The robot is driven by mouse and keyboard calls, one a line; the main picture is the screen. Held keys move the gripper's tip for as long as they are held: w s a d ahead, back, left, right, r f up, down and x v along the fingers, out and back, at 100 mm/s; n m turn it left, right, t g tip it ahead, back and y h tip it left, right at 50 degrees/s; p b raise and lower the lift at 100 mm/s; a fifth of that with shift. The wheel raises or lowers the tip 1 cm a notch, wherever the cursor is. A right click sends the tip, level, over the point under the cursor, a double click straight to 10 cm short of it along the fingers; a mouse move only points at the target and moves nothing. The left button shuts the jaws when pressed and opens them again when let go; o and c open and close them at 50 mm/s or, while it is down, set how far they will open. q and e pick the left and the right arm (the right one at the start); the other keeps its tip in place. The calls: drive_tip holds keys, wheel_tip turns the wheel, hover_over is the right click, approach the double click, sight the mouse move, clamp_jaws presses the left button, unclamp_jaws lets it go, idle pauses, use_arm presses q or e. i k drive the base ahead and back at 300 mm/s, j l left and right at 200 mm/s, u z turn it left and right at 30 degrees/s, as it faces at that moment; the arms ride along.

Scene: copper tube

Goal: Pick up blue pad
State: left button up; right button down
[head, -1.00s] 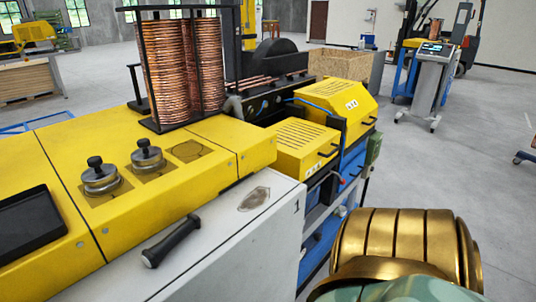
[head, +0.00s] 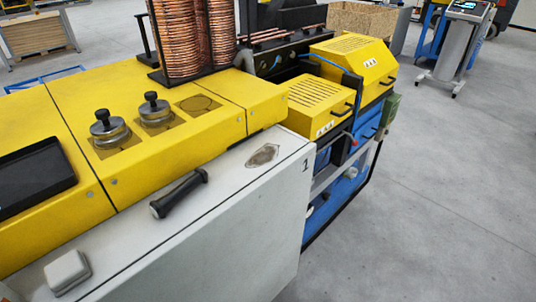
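I see no blue pad in the head view. A small pale grey block (head: 68,272) with rounded edges lies on the white cabinet top at the lower left. A dark-handled tool (head: 179,193) lies on the same top, near the yellow machine. Neither of my grippers is in view.
The yellow machine (head: 190,138) carries two round metal knobs, a dark screen (head: 32,177) and a rack of copper coils (head: 190,40). The white cabinet (head: 215,250) ends at a right edge beside blue machinery. Open grey floor (head: 440,200) lies to the right. A control stand (head: 458,45) is farther back.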

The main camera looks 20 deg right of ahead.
sight(71, 269)
drive_tip(key=k+l+u, duration=0.25)
drive_tip(key=l, duration=0.3)
drive_tip(key=k+l+u, duration=0.25)
drive_tip(key=k+l, duration=0.2)
